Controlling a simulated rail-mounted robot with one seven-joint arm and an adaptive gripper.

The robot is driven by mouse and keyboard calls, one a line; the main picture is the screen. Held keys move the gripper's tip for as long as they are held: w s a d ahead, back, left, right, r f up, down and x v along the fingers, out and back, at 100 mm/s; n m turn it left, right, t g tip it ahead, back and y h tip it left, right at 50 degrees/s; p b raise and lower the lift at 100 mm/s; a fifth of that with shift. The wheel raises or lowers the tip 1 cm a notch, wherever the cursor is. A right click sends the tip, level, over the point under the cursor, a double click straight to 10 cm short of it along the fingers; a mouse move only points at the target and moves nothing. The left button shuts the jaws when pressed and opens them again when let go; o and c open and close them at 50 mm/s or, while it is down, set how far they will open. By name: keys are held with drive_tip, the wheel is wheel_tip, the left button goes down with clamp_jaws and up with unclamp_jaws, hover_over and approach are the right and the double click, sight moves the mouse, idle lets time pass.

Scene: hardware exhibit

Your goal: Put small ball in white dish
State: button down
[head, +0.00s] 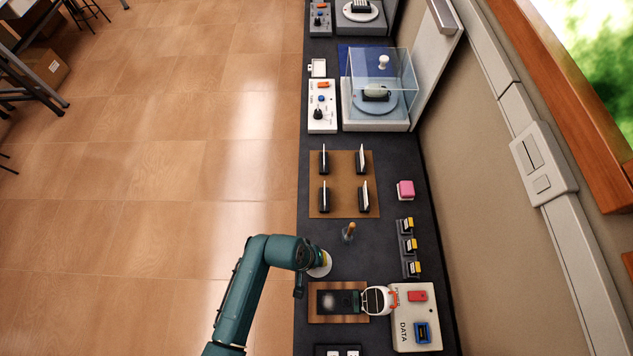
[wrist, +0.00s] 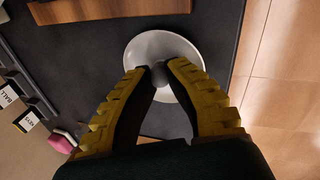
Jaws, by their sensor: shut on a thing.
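My gripper (wrist: 158,74) has its yellow-and-black fingers closed together at the tips in the wrist view. A small grey ball (wrist: 159,69) is pinched between the fingertips, partly hidden by them. The white dish (wrist: 157,45) lies below the fingertips on the dark table, and the ball appears over its inside. I cannot tell how high the ball is above the dish. In the head view the dish (head: 323,268) shows partly beneath the end of my arm, near the table's left edge. The ball cannot be made out in the head view.
A small post with a wooden top (head: 349,231) stands close behind the dish. A brown board with a dark plate (head: 338,302) lies in front of it. The floor is left.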

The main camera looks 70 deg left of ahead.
drive_tip(key=c, duration=1.1)
unclamp_jaws()
drive_tip(key=o, duration=0.4)
drive_tip(key=shift+w+d, duration=0.1)
